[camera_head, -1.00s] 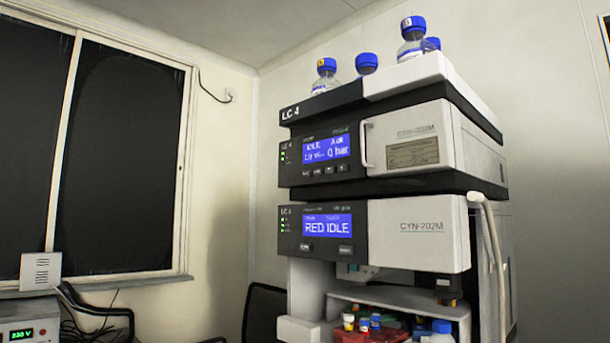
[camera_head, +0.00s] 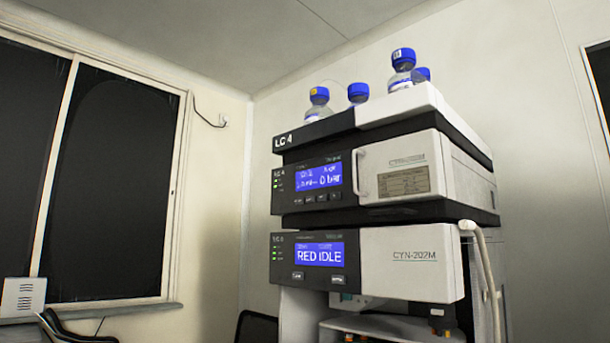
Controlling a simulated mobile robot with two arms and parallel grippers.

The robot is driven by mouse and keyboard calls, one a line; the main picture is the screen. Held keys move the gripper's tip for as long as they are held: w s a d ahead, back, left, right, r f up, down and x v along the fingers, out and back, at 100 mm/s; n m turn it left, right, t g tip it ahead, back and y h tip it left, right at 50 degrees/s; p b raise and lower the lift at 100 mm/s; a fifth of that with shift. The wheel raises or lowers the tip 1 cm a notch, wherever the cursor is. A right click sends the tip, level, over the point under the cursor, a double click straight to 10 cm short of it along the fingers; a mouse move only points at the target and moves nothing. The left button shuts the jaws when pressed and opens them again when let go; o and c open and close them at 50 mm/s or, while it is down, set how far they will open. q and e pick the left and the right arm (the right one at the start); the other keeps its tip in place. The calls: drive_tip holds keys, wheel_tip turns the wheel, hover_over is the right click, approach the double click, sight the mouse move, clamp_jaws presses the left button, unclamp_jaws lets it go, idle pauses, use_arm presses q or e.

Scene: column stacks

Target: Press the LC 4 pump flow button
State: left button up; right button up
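The LC 4 stack (camera_head: 325,130) stands right of the middle, with several blue-capped bottles on top. Its upper module, the one with a bar reading, has a dark panel with a lit blue display (camera_head: 319,178). A row of small dark buttons (camera_head: 322,198) sits under that display; their labels are too small to read. The lower module's display (camera_head: 320,255) reads RED IDLE, with two buttons below it, one at the left (camera_head: 298,276) and one at the right (camera_head: 337,279). Neither of my grippers shows in the view.
A pale handle (camera_head: 362,175) stands out beside the upper panel. A pale hose (camera_head: 484,265) hangs at the stack's right side. A dark chair back (camera_head: 256,328) stands low at the left of the stack. A white box (camera_head: 23,297) is at the lower left, by the window.

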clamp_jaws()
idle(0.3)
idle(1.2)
